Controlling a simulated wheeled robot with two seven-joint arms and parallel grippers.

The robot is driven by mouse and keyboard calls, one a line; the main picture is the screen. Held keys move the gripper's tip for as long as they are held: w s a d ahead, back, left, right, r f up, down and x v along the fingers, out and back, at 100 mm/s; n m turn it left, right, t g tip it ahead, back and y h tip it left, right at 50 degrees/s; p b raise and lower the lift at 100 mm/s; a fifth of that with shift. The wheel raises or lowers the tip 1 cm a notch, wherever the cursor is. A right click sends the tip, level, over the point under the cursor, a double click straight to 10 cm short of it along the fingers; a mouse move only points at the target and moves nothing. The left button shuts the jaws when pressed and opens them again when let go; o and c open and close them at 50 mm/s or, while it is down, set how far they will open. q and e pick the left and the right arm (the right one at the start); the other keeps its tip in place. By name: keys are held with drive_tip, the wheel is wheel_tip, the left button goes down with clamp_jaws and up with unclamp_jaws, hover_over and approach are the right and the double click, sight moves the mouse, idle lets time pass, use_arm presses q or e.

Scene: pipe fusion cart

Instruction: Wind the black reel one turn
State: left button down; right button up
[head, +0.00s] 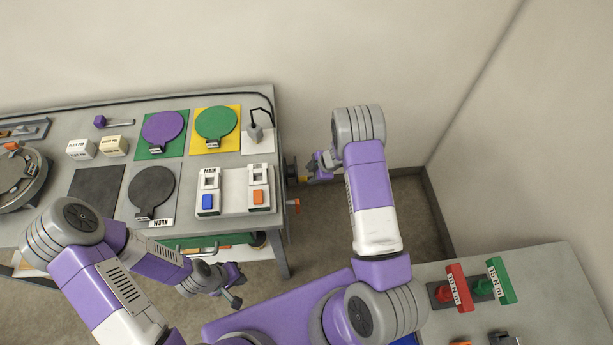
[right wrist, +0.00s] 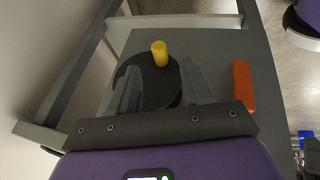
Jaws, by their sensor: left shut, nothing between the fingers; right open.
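The black reel (right wrist: 165,92) is a round dark disc on the grey end of the cart, with a yellow crank knob (right wrist: 160,53) sticking out near its rim. In the head view the reel (head: 291,168) shows edge-on at the cart's right end, with the yellow knob (head: 304,178) beside it. My right gripper (right wrist: 160,72) is open, its two grey fingers in front of the disc. The knob appears between and just past the fingertips; I cannot tell the depth gap. My left gripper (head: 237,290) is shut and empty, low in front of the cart.
An orange-red handle (right wrist: 242,86) is mounted right of the reel. The cart top (head: 90,165) carries coloured discs, labelled blocks and a switch panel (head: 235,190). A second table (head: 550,265) with red and green handles stands at lower right. Walls are close behind.

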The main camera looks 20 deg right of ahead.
sight(305, 178)
drive_tip(key=x, duration=0.5)
drive_tip(key=shift+b, duration=0.35)
clamp_jaws()
